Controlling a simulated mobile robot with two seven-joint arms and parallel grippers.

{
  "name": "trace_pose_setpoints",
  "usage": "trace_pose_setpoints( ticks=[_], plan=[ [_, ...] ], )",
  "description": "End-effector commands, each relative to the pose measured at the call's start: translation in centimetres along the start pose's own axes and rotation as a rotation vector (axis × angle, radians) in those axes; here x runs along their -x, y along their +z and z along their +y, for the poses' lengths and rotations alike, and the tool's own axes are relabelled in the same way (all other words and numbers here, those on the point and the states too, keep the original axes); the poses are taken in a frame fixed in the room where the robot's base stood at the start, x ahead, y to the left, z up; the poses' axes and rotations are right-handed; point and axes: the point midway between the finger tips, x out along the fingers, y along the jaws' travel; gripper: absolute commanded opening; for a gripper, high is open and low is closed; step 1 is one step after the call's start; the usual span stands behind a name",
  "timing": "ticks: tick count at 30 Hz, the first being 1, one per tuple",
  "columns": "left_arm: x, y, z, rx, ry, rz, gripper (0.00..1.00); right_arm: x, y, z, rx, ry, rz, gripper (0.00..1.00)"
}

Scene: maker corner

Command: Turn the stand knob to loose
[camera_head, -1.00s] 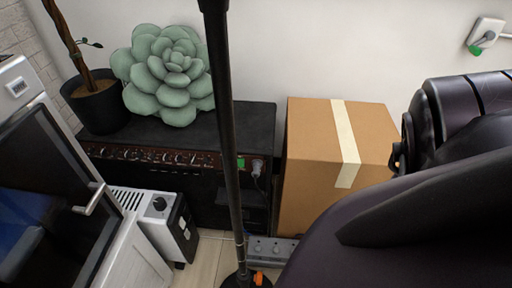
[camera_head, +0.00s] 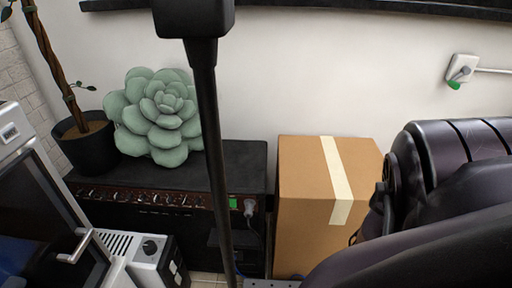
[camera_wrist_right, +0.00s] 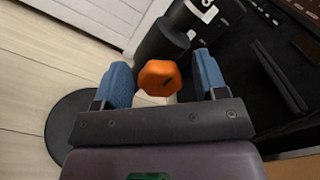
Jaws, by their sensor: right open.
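The orange stand knob (camera_wrist_right: 160,78) shows in the right wrist view, with a dark mark on its face. It sits between the two blue-padded fingers of my open right gripper (camera_wrist_right: 162,72), with a visible gap on each side. Behind it is a thick black part of the stand (camera_wrist_right: 160,42), and the round black base (camera_wrist_right: 62,125) lies on the floor at left. In the head view the stand's black pole (camera_head: 214,140) rises to a block at the top; the knob is out of that view. My left gripper is not in view.
A black amplifier (camera_head: 235,165) with a green succulent (camera_head: 158,115) and a potted plant (camera_head: 88,150) on it stands behind the pole. A cardboard box (camera_head: 300,215) is at right. A small white heater (camera_head: 150,268) and a white cabinet with a glass door (camera_head: 40,215) are at left.

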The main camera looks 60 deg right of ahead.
Motion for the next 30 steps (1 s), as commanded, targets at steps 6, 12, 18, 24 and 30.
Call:
trace_pose_setpoints(
  ticks=[6, 12, 18, 24, 30],
  plan=[
    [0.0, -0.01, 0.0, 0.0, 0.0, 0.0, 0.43, 0.02, 0.0, -0.01, 0.0, 0.0, 0.0, 0.36],
    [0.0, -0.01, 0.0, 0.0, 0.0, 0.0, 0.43, 0.03, 0.0, -0.01, 0.001, 0.0, 0.0, 0.16],
    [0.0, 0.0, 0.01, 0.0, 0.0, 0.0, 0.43, 0.05, -0.01, -0.01, 0.026, -0.001, 0.001, 0.16],
    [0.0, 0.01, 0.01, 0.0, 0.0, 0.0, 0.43, 0.13, -0.03, -0.01, 0.119, -0.002, 0.002, 0.16],
    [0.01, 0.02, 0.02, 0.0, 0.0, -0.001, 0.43, 0.13, -0.04, 0.04, 0.279, -0.003, 0.003, 0.16]
  ],
)
